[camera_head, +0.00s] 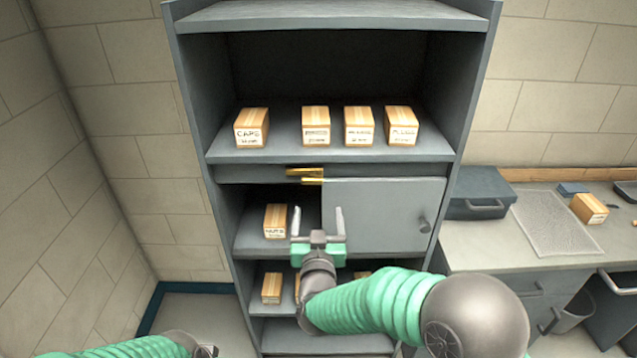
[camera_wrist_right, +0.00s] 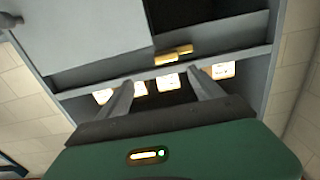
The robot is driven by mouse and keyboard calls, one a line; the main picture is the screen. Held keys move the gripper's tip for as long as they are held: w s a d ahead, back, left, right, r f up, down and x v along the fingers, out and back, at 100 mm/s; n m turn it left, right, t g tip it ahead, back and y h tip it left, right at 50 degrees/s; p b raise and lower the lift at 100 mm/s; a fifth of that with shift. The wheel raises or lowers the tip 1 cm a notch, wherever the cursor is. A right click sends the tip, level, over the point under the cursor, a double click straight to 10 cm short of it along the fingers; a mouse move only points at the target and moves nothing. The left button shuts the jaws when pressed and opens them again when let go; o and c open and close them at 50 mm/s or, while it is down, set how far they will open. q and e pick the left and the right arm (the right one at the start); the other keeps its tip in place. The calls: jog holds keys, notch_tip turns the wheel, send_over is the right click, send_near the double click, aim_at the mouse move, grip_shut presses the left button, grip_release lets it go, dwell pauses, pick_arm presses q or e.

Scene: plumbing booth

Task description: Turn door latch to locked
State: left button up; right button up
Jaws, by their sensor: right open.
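The brass latch (camera_head: 306,175) is on the cabinet's front rail, at the top left edge of the grey door (camera_head: 385,212). It shows as two short brass bars, one slightly above the other, and also in the right wrist view (camera_wrist_right: 173,55). The door covers the right part of the middle compartment; its knob (camera_head: 425,225) is at its right. My right gripper (camera_head: 318,215) is open and empty, fingers pointing up, below the latch and apart from it in the head view. My left gripper (camera_head: 205,351) shows only in small part at the bottom edge; its jaws are unclear.
Several labelled boxes (camera_head: 316,126) stand on the shelf above the latch. One box (camera_head: 275,221) stands in the open left part of the middle compartment; others are below. At right, a counter (camera_head: 480,240) holds a grey case (camera_head: 478,192).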

aim_at(312, 184)
jog(key=w+p, duration=0.1)
jog(key=w, duration=0.3)
jog(key=w+a+p, duration=0.1)
jog(key=w, duration=0.3)
jog(key=w+a, duration=0.1)
jog(key=w, duration=0.3)
jog(key=shift+a+f+p, duration=0.1)
jog(key=shift+a+p, duration=0.15)
jog(key=shift+p, duration=0.15)
jog(key=shift+w+d, duration=0.1)
jog(key=shift+d, duration=0.15)
jog(key=shift+w+d, duration=0.1)
jog(key=shift+d, duration=0.5)
jog(key=shift+c, duration=1.1)
jog(key=shift+a, duration=0.55)
jog(key=c, duration=0.7)
jog(key=shift+a, duration=0.1)
jog(key=c, duration=0.3)
pick_arm(q)
jog(key=r, duration=0.2)
jog(key=a+r, duration=0.1)
jog(key=shift+w, duration=0.25)
pick_arm(e)
jog(key=shift+d, duration=0.3)
grip_shut()
